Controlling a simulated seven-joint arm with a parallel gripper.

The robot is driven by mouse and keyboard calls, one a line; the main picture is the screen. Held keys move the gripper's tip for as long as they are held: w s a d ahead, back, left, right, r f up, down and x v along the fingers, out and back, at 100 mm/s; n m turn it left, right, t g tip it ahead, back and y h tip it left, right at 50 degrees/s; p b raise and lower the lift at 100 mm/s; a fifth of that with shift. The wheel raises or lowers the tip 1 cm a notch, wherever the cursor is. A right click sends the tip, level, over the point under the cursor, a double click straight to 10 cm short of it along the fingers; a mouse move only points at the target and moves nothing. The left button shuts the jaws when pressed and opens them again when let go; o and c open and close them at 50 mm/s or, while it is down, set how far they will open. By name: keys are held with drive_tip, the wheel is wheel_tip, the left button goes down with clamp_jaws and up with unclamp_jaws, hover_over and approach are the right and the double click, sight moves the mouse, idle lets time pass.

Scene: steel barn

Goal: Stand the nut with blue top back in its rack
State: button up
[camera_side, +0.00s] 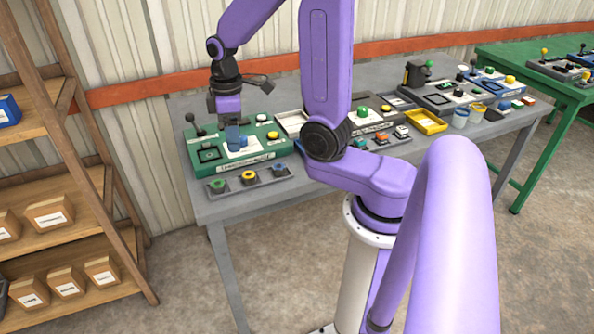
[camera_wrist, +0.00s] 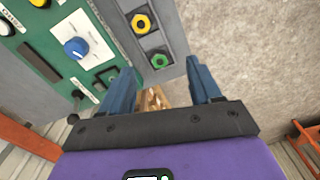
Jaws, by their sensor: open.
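In the side view, a grey rack (camera_side: 248,181) lies along the front of the table. A blue-topped nut (camera_side: 279,169) shows at its right end, a yellow-topped nut (camera_side: 249,177) in the middle and a green-topped nut (camera_side: 217,185) at the left; whether the blue one is fully seated I cannot tell. The wrist view shows the rack with the yellow nut (camera_wrist: 141,23) and green nut (camera_wrist: 160,61); the blue nut is outside it. My gripper (camera_side: 235,142) is open above the green panel, behind the rack; its blue fingers (camera_wrist: 162,85) hold nothing.
The table's front edge is close to the rack.

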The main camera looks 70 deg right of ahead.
drive_tip(key=s+a+r+n, duration=0.1)
drive_tip(key=s+a+n, duration=0.2)
drive_tip(key=s+a, duration=0.4)
drive_tip(key=s+a+r+n, duration=0.1)
drive_tip(key=s+a+n, duration=0.2)
drive_tip(key=s, duration=1)
drive_tip(key=shift+a+r, duration=0.25)
drive_tip(key=shift+a, duration=0.2)
